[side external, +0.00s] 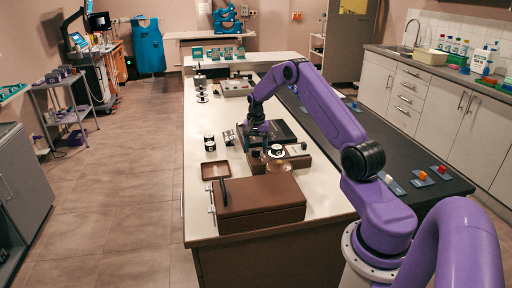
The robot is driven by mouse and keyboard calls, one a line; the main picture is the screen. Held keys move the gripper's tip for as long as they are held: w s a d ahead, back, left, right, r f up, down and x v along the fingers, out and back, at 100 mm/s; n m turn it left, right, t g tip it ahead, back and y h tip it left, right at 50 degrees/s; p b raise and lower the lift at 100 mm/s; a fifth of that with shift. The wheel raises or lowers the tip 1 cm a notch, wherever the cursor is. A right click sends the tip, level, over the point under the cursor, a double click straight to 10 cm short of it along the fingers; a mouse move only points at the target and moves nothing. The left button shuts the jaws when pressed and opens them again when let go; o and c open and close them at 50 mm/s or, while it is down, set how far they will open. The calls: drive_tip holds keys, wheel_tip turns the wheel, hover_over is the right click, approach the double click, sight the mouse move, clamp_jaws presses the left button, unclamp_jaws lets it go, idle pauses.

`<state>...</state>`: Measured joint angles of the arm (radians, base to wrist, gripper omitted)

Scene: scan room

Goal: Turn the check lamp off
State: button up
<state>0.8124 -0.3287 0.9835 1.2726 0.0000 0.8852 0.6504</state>
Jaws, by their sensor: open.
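My purple arm reaches over the long bench, and my gripper (256,138) points down above a dark flat unit (284,131) near the bench middle. The fingers are small and dark here; they are open with nothing visible between them. A brown base with a round, pale-topped fitting (277,151) stands just right of and nearer than the gripper. I cannot tell for certain which item is the check lamp, or whether it is lit. Part of the area under my gripper is hidden by the fingers.
A brown lidded box (259,201) with a dark handle stands at the near end of the bench. A shallow brown tray (215,170) and black-and-white jars (209,142) lie left of the gripper. Small blue pads with coloured blocks (422,178) lie on the dark strip at right.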

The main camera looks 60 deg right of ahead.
drive_tip(key=c, duration=1)
drive_tip(key=shift+c, duration=0.2)
drive_tip(key=n, duration=0.4)
drive_tip(key=shift+w, duration=0.1)
drive_tip(key=n, duration=0.4)
drive_tip(key=shift+a+n, duration=0.1)
drive_tip(key=shift+n, duration=0.2)
drive_tip(key=n, duration=0.4)
drive_tip(key=shift+a+n, duration=0.15)
drive_tip(key=shift+n, duration=1.45)
